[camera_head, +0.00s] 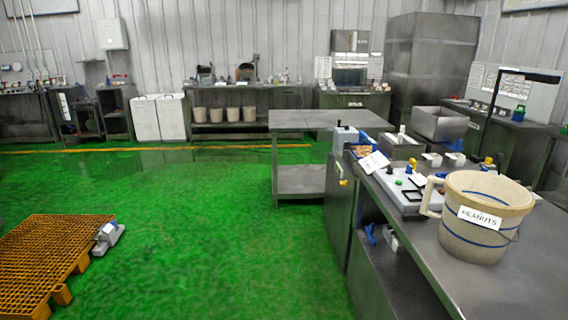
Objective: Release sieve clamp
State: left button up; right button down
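Neither of my grippers is in view. I cannot clearly make out a sieve clamp. On the long grey bench (450,285) at the right lies a light grey panel (420,205) with coloured knobs and black square frames. A grey device with a blue part (346,134) stands at the bench's far left corner, and a metal box (400,146) stands beside it. These parts are too small to identify as a sieve or clamp.
A beige bucket labelled PEANUTS (455,241) stands on the bench and hides part of it. A grey table (300,122) stands beyond. An orange pallet (45,250) with a grey device (108,237) at its edge lies left. The green floor between is clear.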

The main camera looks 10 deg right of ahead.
aim_at(347, 144)
jog(key=i+l, duration=0.1)
jog(key=i, duration=2.1)
jog(key=i+l+u, duration=0.1)
jog(key=i, duration=0.35)
jog(key=i+l+u, duration=0.1)
jog(key=i+l, duration=0.25)
jog(key=i+l+u, duration=0.1)
jog(key=i+l, duration=0.2)
jog(key=i, duration=0.2)
jog(key=i+l+z, duration=0.2)
jog(key=i+l, duration=0.05)
jog(key=l, duration=0.1)
